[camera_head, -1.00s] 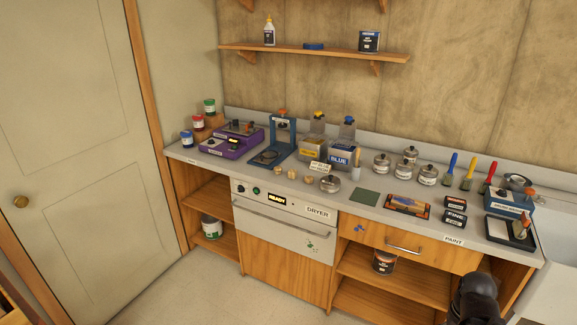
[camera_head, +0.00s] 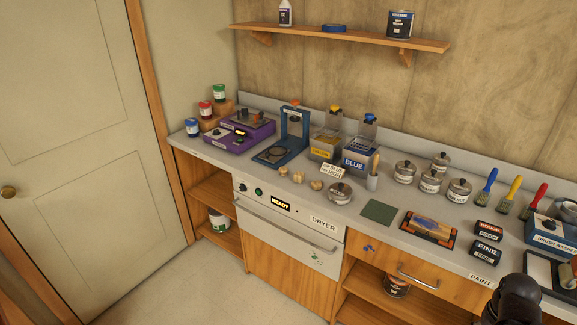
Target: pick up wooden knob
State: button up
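Three small pale wooden knobs stand in a short row on the grey counter, near its front edge above the dryer panel. They are the left knob (camera_head: 283,170), the middle knob (camera_head: 298,177) and the right knob (camera_head: 316,184). A small label card stands just behind the right one. A dark rounded part of my arm shows at the bottom right, well away from the knobs. My gripper's fingers do not show, so I cannot see whether they are open.
A blue press (camera_head: 292,140) and yellow and blue containers (camera_head: 360,160) stand behind. A green pad (camera_head: 379,211) lies farther right. The dryer front (camera_head: 290,225) and drawer handle (camera_head: 418,278) face the open floor (camera_head: 190,285).

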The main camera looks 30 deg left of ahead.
aim_at(283, 169)
jog(key=u, duration=0.3)
jog(key=i, duration=0.7)
jog(key=u, duration=1)
jog(key=i, duration=0.75)
jog(key=u, duration=0.45)
